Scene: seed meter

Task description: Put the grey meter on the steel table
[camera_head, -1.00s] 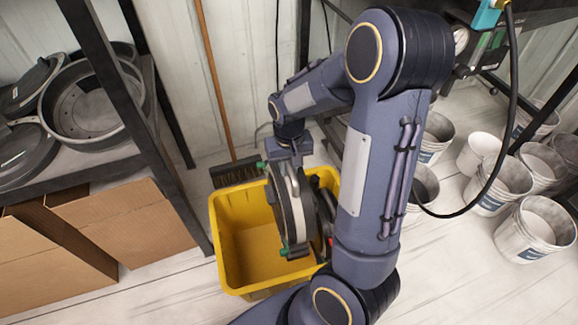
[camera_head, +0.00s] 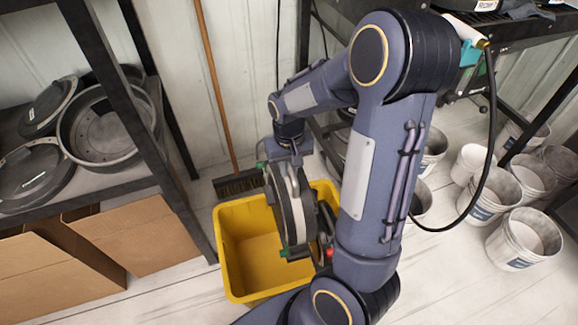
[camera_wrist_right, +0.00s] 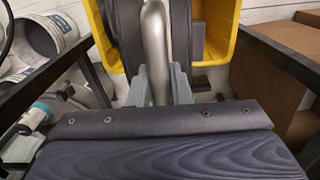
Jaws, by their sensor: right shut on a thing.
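The grey meter (camera_head: 293,212) is a round, disc-shaped unit with a dark back, small green parts and a red part. It hangs upright on edge below my right gripper (camera_head: 288,167), in front of the yellow bin as seen from the head. In the right wrist view, the fingers of my right gripper (camera_wrist_right: 160,88) are shut on the meter's curved metal handle (camera_wrist_right: 155,45). My arm hides part of the meter's right side. A dark-framed table (camera_head: 520,32) shows at the upper right; I cannot tell whether it is the steel table. My left gripper is not in view.
A yellow bin (camera_head: 238,285) stands on the floor behind and below the meter. A dark shelf (camera_head: 105,180) with round pans (camera_head: 100,130) is at the left, above cardboard boxes (camera_head: 140,240). A broom (camera_head: 238,185) leans on the wall. Several white buckets (camera_head: 525,240) stand at the right.

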